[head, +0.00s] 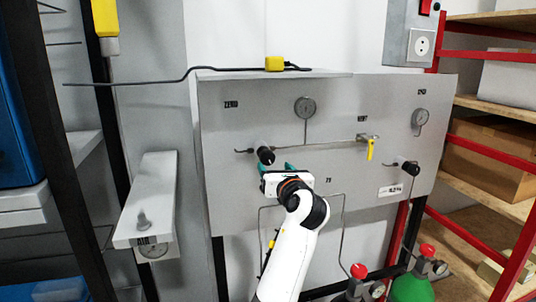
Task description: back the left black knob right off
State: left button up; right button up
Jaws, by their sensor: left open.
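The left black knob (265,155) sticks out of the grey panel (230,190), at the end of a thin pipe. My left gripper (277,168) is just below and to the right of this knob. Its teal fingers are apart and the knob is not visibly between them. Whether a finger touches the knob, I cannot tell. A second black knob (410,168) sits at the right side of the panel. My right gripper is not in view.
Two round gauges (305,107) (420,117) and a yellow-handled valve (370,149) are on the panel. Thin pipes run across its face. Below right stand red-topped valves (427,251) and a green cylinder (411,288). A shelf (490,111) is at right.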

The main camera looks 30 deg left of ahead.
aim_at(268, 159)
pick_arm(q)
jog(key=p+x, duration=0.1)
jog(key=x, duration=0.5)
jog(key=shift+r+p, duration=0.15)
jog(key=shift+p, duration=0.2)
jog(key=shift+w+a, duration=0.35)
jog(key=shift+a, duration=0.1)
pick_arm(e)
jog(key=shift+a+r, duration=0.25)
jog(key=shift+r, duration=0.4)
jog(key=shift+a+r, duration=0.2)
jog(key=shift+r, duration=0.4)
pick_arm(q)
jog(key=shift+d, duration=0.1)
jog(key=c, duration=1)
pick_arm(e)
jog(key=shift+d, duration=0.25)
